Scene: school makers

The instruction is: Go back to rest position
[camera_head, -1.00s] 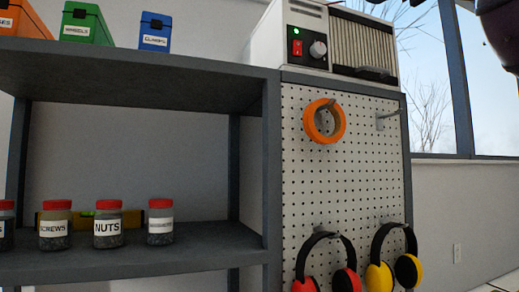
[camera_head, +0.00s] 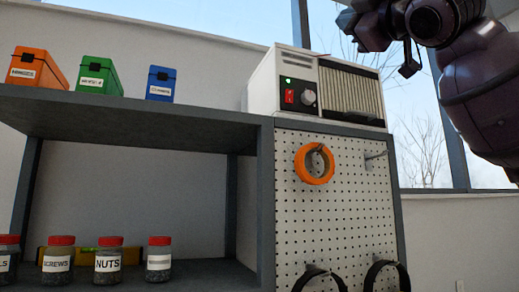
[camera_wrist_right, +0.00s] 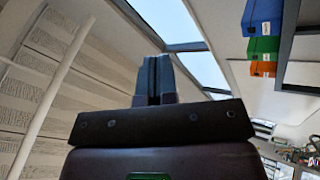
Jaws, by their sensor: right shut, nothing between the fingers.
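My right gripper (camera_head: 410,66) is at the top right of the head view, raised in front of the window with its dark arm behind it. In the right wrist view its two fingers (camera_wrist_right: 157,78) are together, with nothing between them. It is apart from the shelf and the white machine (camera_head: 315,87) and touches nothing that I can see. My left gripper is in neither view.
A grey shelf (camera_head: 135,114) holds orange, green and blue boxes on top and several red-lidded jars below. A pegboard (camera_head: 340,215) carries orange tape (camera_head: 302,165) and two headbands, cut off at the bottom. Clear wall lies under the window.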

